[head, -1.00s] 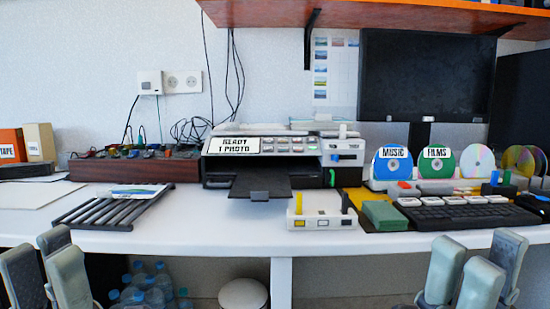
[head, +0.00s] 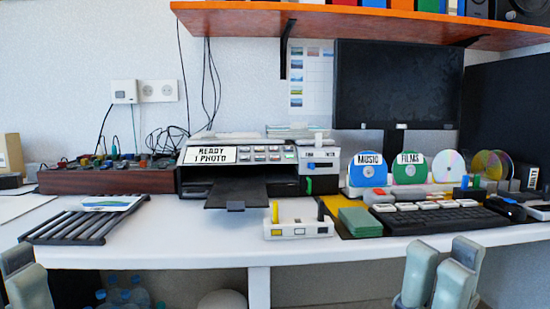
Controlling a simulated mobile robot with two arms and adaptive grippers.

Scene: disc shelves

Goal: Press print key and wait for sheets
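The printer (head: 283,184) stands at the back middle of the desk. A white sign (head: 208,155) on its left front reads "READY 1 PHOTO". A block of small keys (head: 268,154) sits right of the sign; I cannot tell which is the print key. The dark output tray (head: 233,191) sticks out in front and looks empty. A photo sheet (head: 108,204) lies on the dark slatted rack at the left. My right gripper (head: 440,268) is at the lower right, below the desk edge, open and empty. My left gripper (head: 20,278) is partly in view at the lower left corner, away from the printer.
A white holder (head: 298,229) with a yellow item stands in front of the printer. Green cards (head: 360,222), a keyboard (head: 446,219) and MUSIC and FILMS discs (head: 410,168) fill the right. An orange shelf (head: 370,22) hangs above. Desk between rack and holder is clear.

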